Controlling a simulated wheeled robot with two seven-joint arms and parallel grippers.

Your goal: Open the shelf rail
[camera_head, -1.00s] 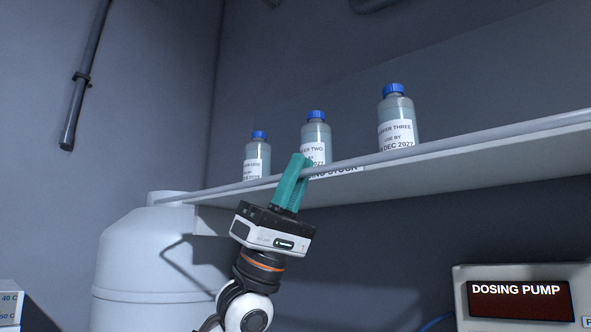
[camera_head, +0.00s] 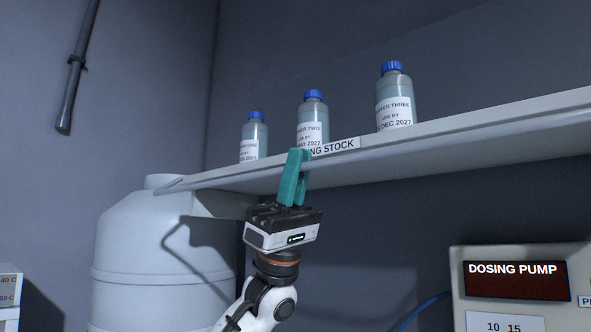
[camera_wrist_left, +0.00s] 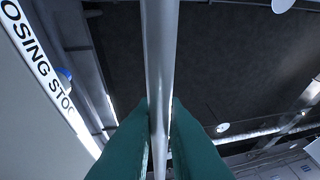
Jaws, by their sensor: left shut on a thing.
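The shelf rail (camera_head: 420,143) is a long grey bar running along the front of the shelf (camera_head: 470,122), below the edge label that ends in "ING STOCK" (camera_head: 335,147). My left gripper (camera_head: 298,153) has teal fingers and reaches up from below, shut on the rail left of its middle. In the left wrist view the rail (camera_wrist_left: 160,55) passes between the two fingers (camera_wrist_left: 158,110), which touch it from both sides. The fingers hide a short piece of the rail and the start of the label. My right gripper is not in view.
Three blue-capped bottles stand on the shelf: left (camera_head: 254,138), middle (camera_head: 313,120) and right (camera_head: 394,97). A white tank (camera_head: 150,250) stands below the shelf's left end. A dosing pump box (camera_head: 520,282) is at lower right. The space in front of the shelf is clear.

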